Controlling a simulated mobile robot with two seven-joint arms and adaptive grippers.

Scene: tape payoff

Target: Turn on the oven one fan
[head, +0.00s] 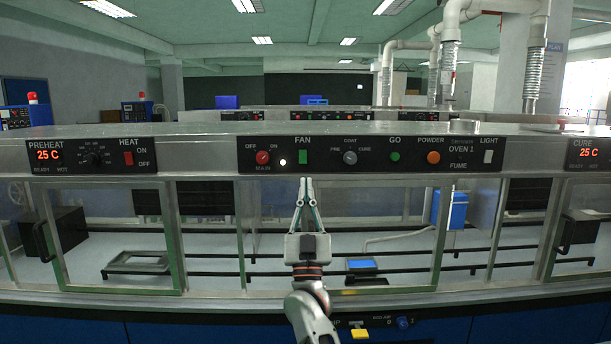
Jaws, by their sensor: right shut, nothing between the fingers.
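The oven one control panel (470,158) is a black strip across the front of the oven, marked OVEN 1. The green fan switch (303,157) sits on it under the label FAN. A white lamp (282,162) shows just left of the switch, beside the red main knob (263,158). My right gripper (308,182) points up with its fingers closed to a tip, empty, just below the fan switch. I cannot tell whether the tip touches the panel's lower edge. My left gripper is not in view.
Also on the panel are a coat/cure knob (350,157), a green GO button (395,156), an orange powder button (433,157) and a light switch (488,156). A red heat switch (128,158) is at left. Framed glass doors (110,230) lie below.

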